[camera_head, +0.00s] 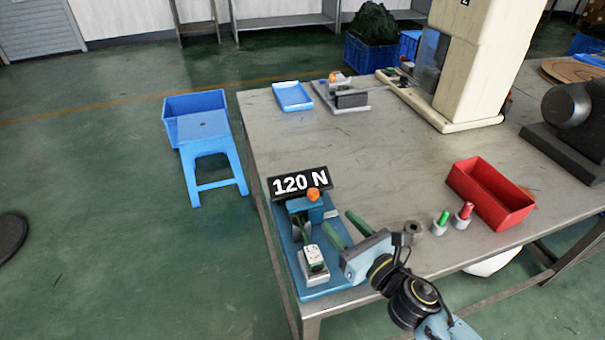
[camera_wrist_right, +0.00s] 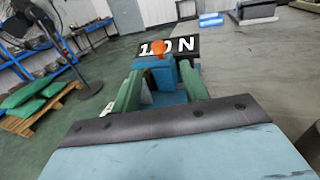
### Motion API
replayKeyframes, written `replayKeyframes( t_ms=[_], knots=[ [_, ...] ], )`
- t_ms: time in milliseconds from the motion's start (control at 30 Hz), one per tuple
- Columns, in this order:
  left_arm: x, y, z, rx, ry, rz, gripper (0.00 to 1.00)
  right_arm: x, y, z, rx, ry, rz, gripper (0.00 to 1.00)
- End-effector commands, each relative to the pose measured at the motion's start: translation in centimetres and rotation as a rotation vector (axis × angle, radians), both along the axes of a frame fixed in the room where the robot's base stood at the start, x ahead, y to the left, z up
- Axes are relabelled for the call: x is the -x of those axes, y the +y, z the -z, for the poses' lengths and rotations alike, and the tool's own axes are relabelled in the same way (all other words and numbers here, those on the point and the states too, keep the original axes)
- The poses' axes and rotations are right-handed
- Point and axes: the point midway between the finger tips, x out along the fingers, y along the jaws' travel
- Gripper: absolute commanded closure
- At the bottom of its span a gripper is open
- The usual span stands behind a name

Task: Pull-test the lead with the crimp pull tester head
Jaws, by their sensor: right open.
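The crimp pull tester stands at the table's near left corner, with a blue base (camera_head: 287,245) and a black "120 N" display (camera_head: 300,183). Its blue head (camera_head: 305,208) carries an orange knob (camera_head: 313,194). A white socket part (camera_head: 314,256) sits on a grey block in front of the head. A dark lead (camera_head: 299,229) seems to run between them; its ends are unclear. My right gripper (camera_head: 339,217) is open, its green fingers just right of the head. In the right wrist view the blue head (camera_wrist_right: 163,82) and orange knob (camera_wrist_right: 158,47) show between and beyond the fingers.
A red bin (camera_head: 490,196) and two small holders with a green (camera_head: 443,217) and a red (camera_head: 467,210) handle stand to the right. A blue tray (camera_head: 293,97), a grey fixture (camera_head: 345,95) and a cream machine (camera_head: 475,70) stand farther back. The middle of the table is clear.

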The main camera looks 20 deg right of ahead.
Motion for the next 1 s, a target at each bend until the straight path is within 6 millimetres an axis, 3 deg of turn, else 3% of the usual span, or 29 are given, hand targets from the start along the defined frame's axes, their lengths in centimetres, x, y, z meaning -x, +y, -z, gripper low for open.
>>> replayKeyframes(
  t_ms=[167, 400, 700, 1000],
  knots=[
    [0.1, 0.1, -0.2, 0.0, 0.002, 0.0, 1.0, -1.5, 0.5, -0.2, 0.006, -0.006, -0.002, 0.55],
    [2.9, 0.2, -0.3, -0.003, 0.042, -0.002, 1.0, -5.8, 1.8, -0.3, 0.004, -0.007, -0.001, 0.55],
    [1.7, -0.2, -0.1, 0.002, 0.024, -0.001, 1.0, -10.8, 3.3, -0.1, 0.004, -0.004, 0.0, 0.55],
    [1.1, -0.2, 0.0, 0.002, 0.016, 0.0, 1.0, -12.7, 3.9, 0.0, 0.005, -0.004, -0.001, 0.55]
  ],
)
